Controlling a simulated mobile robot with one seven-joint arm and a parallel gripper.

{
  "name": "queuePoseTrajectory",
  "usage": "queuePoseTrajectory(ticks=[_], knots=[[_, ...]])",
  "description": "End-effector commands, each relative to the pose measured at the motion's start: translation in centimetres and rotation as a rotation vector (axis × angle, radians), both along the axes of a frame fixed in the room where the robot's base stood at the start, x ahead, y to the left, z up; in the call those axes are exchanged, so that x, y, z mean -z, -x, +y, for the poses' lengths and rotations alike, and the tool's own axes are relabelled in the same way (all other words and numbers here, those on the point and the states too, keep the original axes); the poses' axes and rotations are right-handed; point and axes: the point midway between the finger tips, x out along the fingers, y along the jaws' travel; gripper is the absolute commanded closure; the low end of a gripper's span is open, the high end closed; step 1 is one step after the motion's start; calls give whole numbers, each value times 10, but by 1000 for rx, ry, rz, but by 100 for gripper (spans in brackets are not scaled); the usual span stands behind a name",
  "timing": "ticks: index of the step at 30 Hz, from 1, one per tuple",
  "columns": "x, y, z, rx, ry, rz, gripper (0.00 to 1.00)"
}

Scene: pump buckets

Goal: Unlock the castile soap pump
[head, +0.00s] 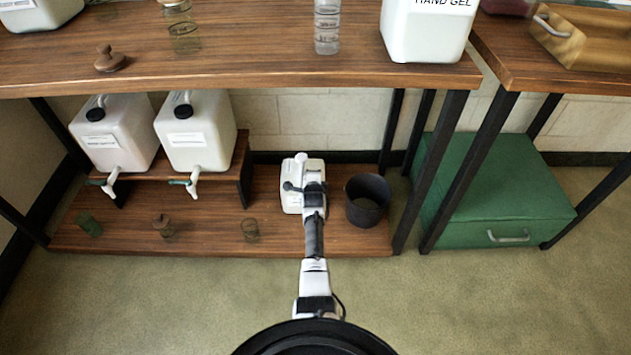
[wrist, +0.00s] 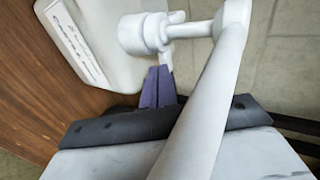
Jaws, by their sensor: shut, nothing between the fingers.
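The white pump bottle (head: 292,204) stands on the lower shelf, partly hidden behind my arm. In the wrist view its body (wrist: 110,50) shows at upper left with a label too blurred to read. The white pump collar (wrist: 142,34), a short stem and the head with a long spout (wrist: 205,115) show too; the spout crosses the view toward the camera. My gripper (wrist: 160,72) is shut and empty, its purple fingers close beside the collar and stem. I cannot tell whether they touch. In the head view my gripper is at the bottle, its fingers not clear.
A dark bucket (head: 368,202) stands close right of the bottle. Two white jugs with taps (head: 112,135) (head: 196,130) stand on a riser at left. The upper tabletop (head: 250,62) hangs above; a green chest (head: 500,190) is at right.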

Motion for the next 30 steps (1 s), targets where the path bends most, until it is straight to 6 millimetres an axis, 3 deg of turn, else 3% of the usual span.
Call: queuePoseTrajectory(ticks=[30], knots=[[-1,-4,-2,-1,0,0,100]])
